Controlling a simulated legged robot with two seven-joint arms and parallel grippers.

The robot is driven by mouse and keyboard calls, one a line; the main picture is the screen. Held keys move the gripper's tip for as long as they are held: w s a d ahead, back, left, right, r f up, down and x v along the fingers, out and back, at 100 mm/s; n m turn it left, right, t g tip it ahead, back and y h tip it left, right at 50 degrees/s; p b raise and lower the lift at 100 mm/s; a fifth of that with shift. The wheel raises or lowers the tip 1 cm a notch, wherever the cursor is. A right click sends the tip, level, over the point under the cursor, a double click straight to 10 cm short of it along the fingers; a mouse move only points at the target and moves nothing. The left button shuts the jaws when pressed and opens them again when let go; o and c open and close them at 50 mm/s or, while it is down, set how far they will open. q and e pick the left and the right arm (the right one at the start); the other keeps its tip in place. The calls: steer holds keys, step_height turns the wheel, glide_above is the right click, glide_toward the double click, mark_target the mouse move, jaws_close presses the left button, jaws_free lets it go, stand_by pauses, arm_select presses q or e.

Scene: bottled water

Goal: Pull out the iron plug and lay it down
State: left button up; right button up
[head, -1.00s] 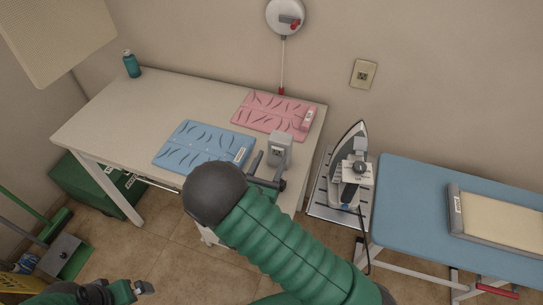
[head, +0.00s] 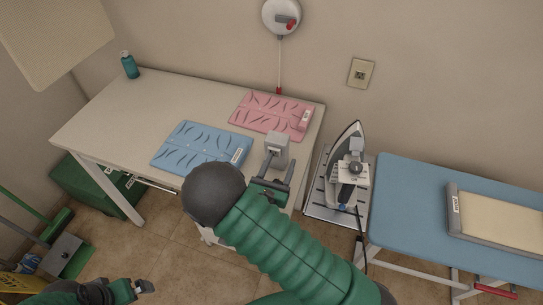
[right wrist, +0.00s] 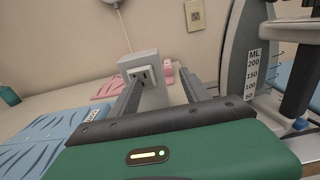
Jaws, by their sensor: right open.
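The iron (head: 347,160) stands on a metal stand right of the white table. Its dark cord (head: 362,228) hangs down beside the stand; I cannot see where it ends. A grey socket box (head: 277,146) stands at the table's right side, its socket face also showing in the right wrist view (right wrist: 143,76). I cannot make out a plug in it. My right gripper (head: 278,167) is open, its two fingers (right wrist: 160,92) pointing at the box, which shows between them; contact cannot be told. My left gripper (head: 140,289) is low at the left, its jaws unclear.
A blue mat (head: 200,145) and a pink mat (head: 268,113) lie on the white table (head: 130,112). A wall outlet (head: 361,73) is behind. A blue ironing table (head: 410,205) with a padded board (head: 500,217) is at the right. A teal bottle (head: 129,66) stands at the back left.

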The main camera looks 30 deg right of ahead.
steer(key=shift+s+d, duration=0.2)
steer(key=shift+s, duration=0.1)
steer(key=shift+a, duration=0.2)
stand_by(0.7)
jaws_close()
stand_by(0.3)
steer(key=c, duration=1.2)
jaws_free()
steer(key=shift+o, duration=2)
jaws_free()
